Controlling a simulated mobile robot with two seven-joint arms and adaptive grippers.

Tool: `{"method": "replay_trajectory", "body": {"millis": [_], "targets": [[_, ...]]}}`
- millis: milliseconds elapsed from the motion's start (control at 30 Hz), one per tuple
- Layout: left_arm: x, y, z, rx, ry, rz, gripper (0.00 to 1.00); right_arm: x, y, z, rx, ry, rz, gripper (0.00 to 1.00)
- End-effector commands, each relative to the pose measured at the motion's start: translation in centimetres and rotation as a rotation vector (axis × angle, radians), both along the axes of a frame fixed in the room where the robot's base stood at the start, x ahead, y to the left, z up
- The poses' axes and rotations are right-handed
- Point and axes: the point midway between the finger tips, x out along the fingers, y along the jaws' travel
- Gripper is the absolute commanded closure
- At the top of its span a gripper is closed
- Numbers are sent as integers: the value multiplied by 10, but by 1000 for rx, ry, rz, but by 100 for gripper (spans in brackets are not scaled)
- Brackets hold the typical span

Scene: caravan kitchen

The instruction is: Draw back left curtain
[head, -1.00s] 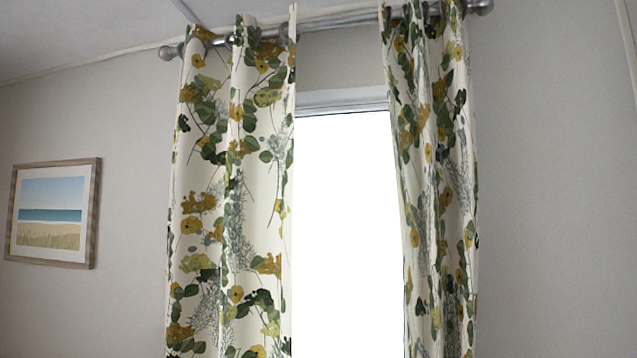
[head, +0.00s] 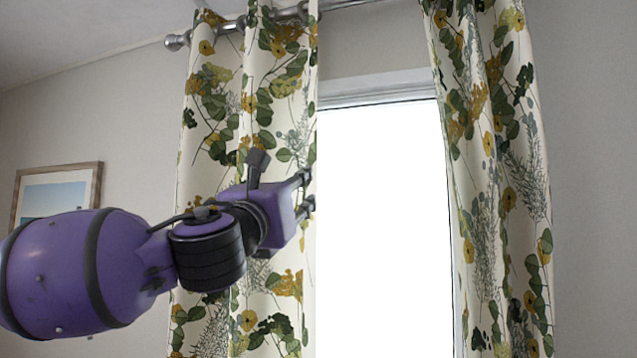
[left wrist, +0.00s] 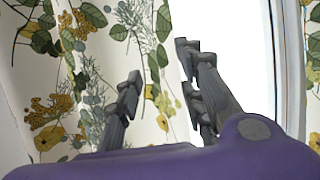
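The left curtain (head: 215,110), cream with green leaves and yellow flowers, hangs from a rod on the left of the bright window. It also fills the left of the left wrist view (left wrist: 60,75). My left gripper (head: 304,192) is at the curtain's inner edge, about mid-height in the head view. In the left wrist view its fingers (left wrist: 160,75) stand apart, one before the cloth and the others before the bright window, with the curtain edge showing between them. I cannot tell whether they touch the cloth. My right gripper is not in view.
The metal curtain rod (head: 235,25) runs along the top, with a round end knob at left. The right curtain (head: 495,180) hangs on the other side of the window (head: 385,220). A framed beach picture (head: 57,185) on the left wall is partly behind my left arm.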

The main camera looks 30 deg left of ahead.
Motion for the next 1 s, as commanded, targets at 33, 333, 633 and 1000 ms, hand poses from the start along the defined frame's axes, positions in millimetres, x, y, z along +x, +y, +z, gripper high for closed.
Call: {"method": "replay_trajectory", "body": {"millis": [33,333,633,1000], "targets": [[3,0,1,10,2,3,64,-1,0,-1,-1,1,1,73],[46,10,16,13,6,6,64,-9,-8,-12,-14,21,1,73],[68,16,29,9,1,2,64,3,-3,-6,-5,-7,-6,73],[69,16,30,7,1,1,80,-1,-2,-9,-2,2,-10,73]]}}
